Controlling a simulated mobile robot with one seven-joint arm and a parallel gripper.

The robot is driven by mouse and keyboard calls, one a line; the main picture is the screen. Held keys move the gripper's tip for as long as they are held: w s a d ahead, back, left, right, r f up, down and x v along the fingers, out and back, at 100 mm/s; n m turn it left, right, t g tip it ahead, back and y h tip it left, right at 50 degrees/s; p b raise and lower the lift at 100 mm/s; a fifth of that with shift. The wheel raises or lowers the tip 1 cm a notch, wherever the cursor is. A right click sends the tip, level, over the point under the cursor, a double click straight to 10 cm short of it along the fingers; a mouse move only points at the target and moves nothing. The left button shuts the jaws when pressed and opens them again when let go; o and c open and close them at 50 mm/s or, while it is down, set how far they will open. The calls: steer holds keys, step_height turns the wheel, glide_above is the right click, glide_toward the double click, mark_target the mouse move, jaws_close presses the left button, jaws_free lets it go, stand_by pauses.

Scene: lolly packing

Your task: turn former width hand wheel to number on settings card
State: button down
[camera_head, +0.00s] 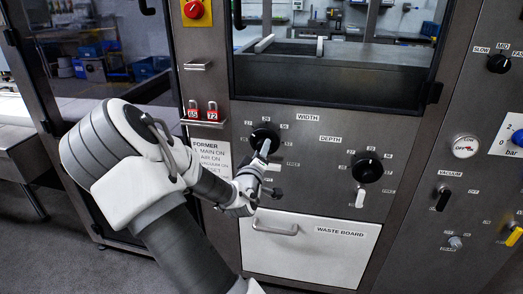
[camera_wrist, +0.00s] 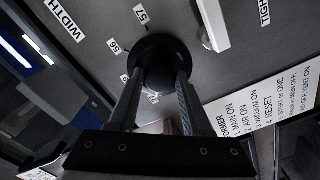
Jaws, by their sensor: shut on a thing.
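The black WIDTH hand wheel (camera_head: 265,136) is on the grey machine front, with number labels around it. My gripper (camera_head: 257,163) reaches it from below left and partly covers it. In the wrist view, the two dark fingers of my gripper (camera_wrist: 160,80) are shut on the round black wheel (camera_wrist: 158,52), one on each side. Labels 57 and 56 show beside the wheel there; the exact setting cannot be read. A white lever (camera_wrist: 211,22) is close to the wheel, by the TIGHT label. I cannot make out a settings card with a number.
The DEPTH wheel (camera_head: 367,167) with a white lever (camera_head: 360,198) is to the right. The WASTE BOARD drawer (camera_head: 310,248) is below my gripper.

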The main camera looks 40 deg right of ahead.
steer(key=shift+c, duration=1.7)
jaws_free()
steer(key=p+v, duration=0.5)
steer(key=v, duration=0.7)
steer(key=shift+w+a+r, duration=0.15)
steer(key=shift+r, duration=0.25)
steer(key=p, duration=0.3)
steer(key=shift+a, duration=0.3)
